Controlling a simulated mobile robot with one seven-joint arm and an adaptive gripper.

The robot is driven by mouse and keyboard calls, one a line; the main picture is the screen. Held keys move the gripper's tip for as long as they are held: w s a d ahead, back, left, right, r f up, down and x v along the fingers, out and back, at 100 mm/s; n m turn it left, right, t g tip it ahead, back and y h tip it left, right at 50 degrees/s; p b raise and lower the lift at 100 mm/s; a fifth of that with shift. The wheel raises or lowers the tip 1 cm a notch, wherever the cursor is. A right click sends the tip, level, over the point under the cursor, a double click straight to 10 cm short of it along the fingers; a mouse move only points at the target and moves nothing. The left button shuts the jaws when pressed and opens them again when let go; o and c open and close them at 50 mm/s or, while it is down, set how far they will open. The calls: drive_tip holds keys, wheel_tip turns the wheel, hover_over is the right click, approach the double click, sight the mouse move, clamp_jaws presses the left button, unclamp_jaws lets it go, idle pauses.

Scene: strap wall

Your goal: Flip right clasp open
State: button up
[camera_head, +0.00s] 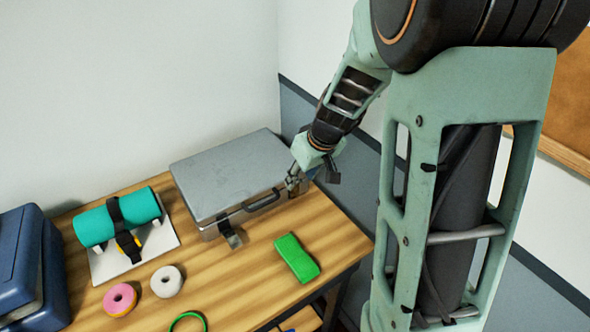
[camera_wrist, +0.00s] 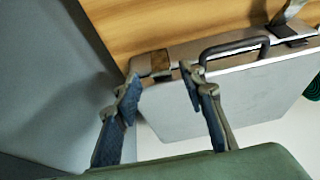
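A grey metal case (camera_head: 225,165) with a dark handle (camera_head: 262,201) lies closed on the wooden table. Its left clasp (camera_head: 231,237) sticks out from the front, swung open; it also shows in the wrist view (camera_wrist: 287,14). The right clasp (camera_wrist: 160,63) is a small brownish metal plate at the case's front edge. In the head view my gripper mostly hides it. My gripper (camera_head: 293,185) is at the front right corner of the case. In the wrist view its fingers (camera_wrist: 160,84) are apart, one on each side of the right clasp, with nothing held. I cannot tell whether they touch it.
A green block (camera_head: 296,258) lies in front of the case. A teal roll on a stand (camera_head: 118,217), pink (camera_head: 120,299) and white (camera_head: 167,281) tape rolls, a green ring (camera_head: 188,321) and a blue box (camera_head: 30,265) are to the left. A wall is close behind my gripper.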

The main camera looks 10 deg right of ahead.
sight(296, 190)
drive_tip(key=shift+x, duration=1.35)
clamp_jaws()
